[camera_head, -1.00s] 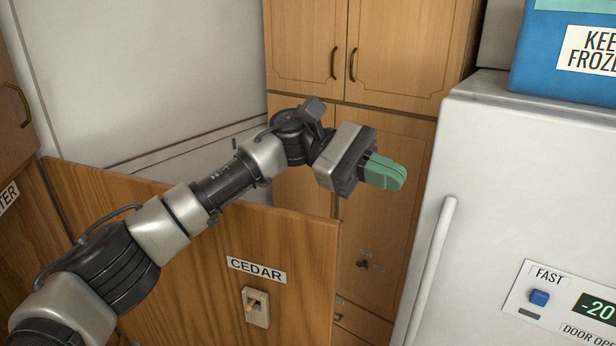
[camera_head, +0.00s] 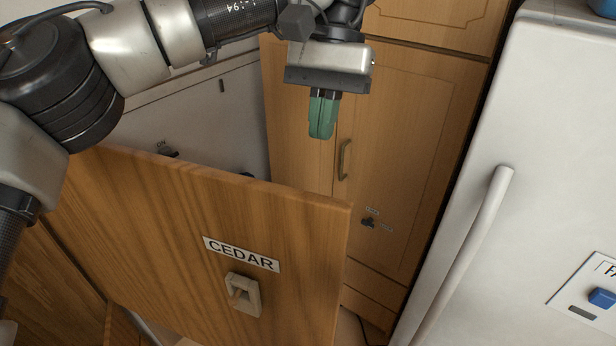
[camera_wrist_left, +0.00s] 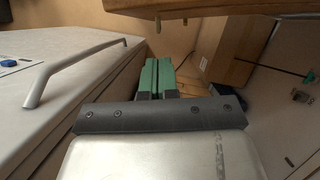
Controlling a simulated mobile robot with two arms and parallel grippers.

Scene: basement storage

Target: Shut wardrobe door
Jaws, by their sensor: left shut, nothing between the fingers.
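A brown wooden door (camera_head: 150,215) labelled CEDAR stands swung out into the foreground, with a small beige latch or switch plate (camera_head: 243,294) below its label. Its free edge is at the right, in front of a tall wooden cabinet (camera_head: 425,130) with a handle and a small dark knob. My left gripper (camera_head: 322,114) has green fingers pointing down, pressed together and empty. It is above and behind the door's top edge near the free corner, apart from it in the picture. The fingers also show in the left wrist view (camera_wrist_left: 156,78). My right gripper is in neither view.
A white freezer (camera_head: 540,110) with a long vertical handle (camera_head: 465,255) stands at the right. A white panel (camera_head: 215,120) is behind the door at the left. A gap is visible between the door's free edge and the freezer.

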